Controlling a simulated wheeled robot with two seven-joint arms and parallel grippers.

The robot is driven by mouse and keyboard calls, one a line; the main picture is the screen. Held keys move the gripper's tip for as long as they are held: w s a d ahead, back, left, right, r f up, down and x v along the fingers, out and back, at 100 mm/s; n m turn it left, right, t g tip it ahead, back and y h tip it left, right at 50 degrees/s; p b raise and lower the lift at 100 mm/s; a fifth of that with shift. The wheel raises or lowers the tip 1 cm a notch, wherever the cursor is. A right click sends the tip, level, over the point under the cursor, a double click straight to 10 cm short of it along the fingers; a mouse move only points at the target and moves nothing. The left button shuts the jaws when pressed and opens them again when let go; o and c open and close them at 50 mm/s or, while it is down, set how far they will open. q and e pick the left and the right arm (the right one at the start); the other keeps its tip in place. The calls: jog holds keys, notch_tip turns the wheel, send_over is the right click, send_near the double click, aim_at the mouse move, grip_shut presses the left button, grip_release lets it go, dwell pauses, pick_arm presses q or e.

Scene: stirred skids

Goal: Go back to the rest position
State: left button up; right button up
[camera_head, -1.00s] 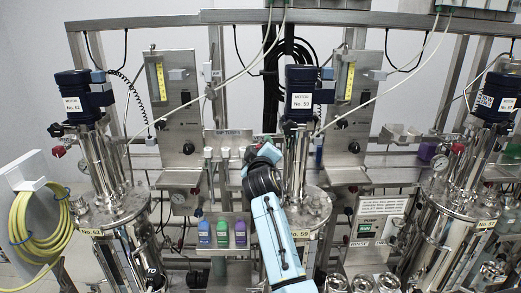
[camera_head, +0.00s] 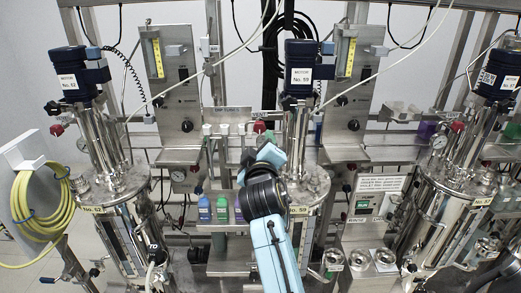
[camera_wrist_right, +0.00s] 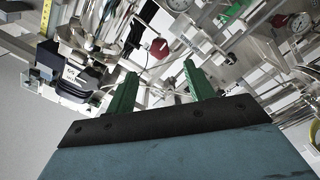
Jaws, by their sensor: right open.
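My right arm comes up from the bottom centre of the head view, light blue with a black joint. Its gripper (camera_head: 266,156) is at the arm's far end, in front of the middle vessel labelled No. 59 (camera_head: 312,185); its fingers are hard to make out there. In the right wrist view, the two green fingers (camera_wrist_right: 160,88) stand apart with nothing held between them. My left gripper is in neither view.
Small bottles (camera_head: 222,208) stand on a shelf left of my right arm. Steel vessels stand left (camera_head: 112,190) and right (camera_head: 447,195). Steel cups (camera_head: 359,259) are right of the arm. A yellow hose (camera_head: 42,203) hangs at far left.

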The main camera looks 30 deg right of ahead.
jog(key=shift+s+a, duration=0.2)
jog(key=shift+s, duration=0.2)
jog(key=w+a+f+n+g+y, duration=0.1)
jog(key=a+f+y, duration=0.2)
jog(key=f, duration=0.7)
jog(key=w+a+f+n+g+y, duration=0.15)
jog(key=a+f, duration=0.25)
jog(key=f, duration=0.7)
jog(key=s+a+f+g+y, duration=0.2)
jog(key=s+f, duration=0.3)
jog(key=f, duration=0.6)
jog(key=s+a+f+g+y, duration=0.1)
jog(key=s+a+f+y, duration=0.1)
jog(key=s+f, duration=0.65)
jog(key=s+f+m+g+b, duration=0.15)
jog(key=s+f+g, duration=0.35)
jog(key=s+f, duration=1.35)
jog(key=s+d+f+m+g, duration=0.1)
jog(key=s+f+g, duration=0.1)
jog(key=s, duration=0.7)
jog(key=s+d+f+m+g, duration=0.1)
jog(key=s+d+f, duration=0.1)
jog(key=s+f, duration=0.3)
jog(key=s, duration=0.4)
jog(key=shift+s+f+g+y, duration=0.3)
jog(key=shift+s+g+y, duration=0.05)
